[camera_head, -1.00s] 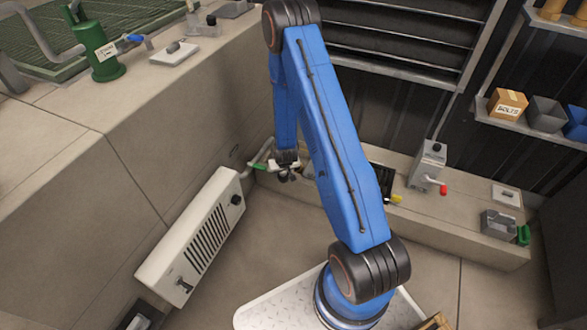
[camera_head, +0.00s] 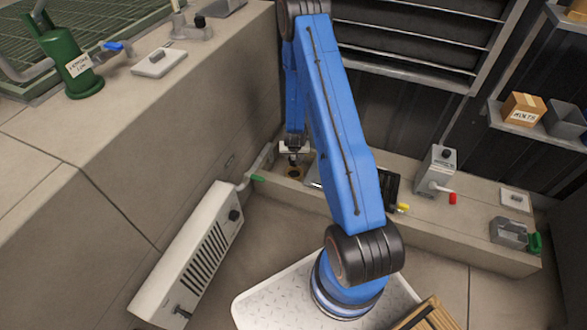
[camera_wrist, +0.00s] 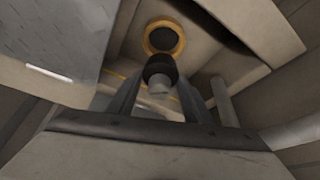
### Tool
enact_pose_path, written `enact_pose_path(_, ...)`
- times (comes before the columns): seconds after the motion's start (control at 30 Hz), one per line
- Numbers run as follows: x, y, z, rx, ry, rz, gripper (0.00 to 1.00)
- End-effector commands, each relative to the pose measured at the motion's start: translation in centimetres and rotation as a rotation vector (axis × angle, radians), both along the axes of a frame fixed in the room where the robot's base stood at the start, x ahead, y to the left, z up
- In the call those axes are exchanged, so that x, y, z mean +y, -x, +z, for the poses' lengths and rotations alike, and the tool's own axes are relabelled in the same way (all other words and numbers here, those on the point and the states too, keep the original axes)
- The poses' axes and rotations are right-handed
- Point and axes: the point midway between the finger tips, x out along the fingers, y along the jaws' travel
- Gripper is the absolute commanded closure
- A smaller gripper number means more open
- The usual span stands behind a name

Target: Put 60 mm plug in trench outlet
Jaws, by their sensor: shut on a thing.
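My gripper (camera_head: 293,158) hangs low at the left end of the trench, partly behind my blue arm. In the wrist view my gripper (camera_wrist: 159,90) is shut on a small plug (camera_wrist: 160,70), which has a black round body and a pale grey stub. The trench outlet (camera_wrist: 164,37) is a dark round hole with a yellow ring, just beyond the plug. The plug appears apart from it, though the exact gap is hard to tell.
A white louvred box (camera_head: 195,255) stands left of my base, with a green-handled pipe (camera_head: 257,178) near it. A grey box with a red-ended lever (camera_head: 437,170) sits on the ledge at right. A green pump (camera_head: 72,65) stands on the upper left ledge.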

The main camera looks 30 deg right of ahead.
Motion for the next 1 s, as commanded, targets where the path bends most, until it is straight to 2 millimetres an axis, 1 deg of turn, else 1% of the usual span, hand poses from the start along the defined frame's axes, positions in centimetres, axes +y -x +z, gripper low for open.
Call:
enact_pose_path(0.03,0.0,0.0,-0.9,0.003,0.001,0.001,0.81)
enact_pose_path(0.13,0.0,0.0,-2.2,0.001,0.0,0.002,0.81)
enact_pose_path(0.43,0.0,0.0,-4.0,0.0,0.001,0.002,0.81)
enact_pose_path(0.7,0.1,0.0,-7.1,0.0,0.001,0.002,0.81)
enact_pose_path(1.0,0.0,0.0,-7.3,-0.001,0.0,0.001,0.81)
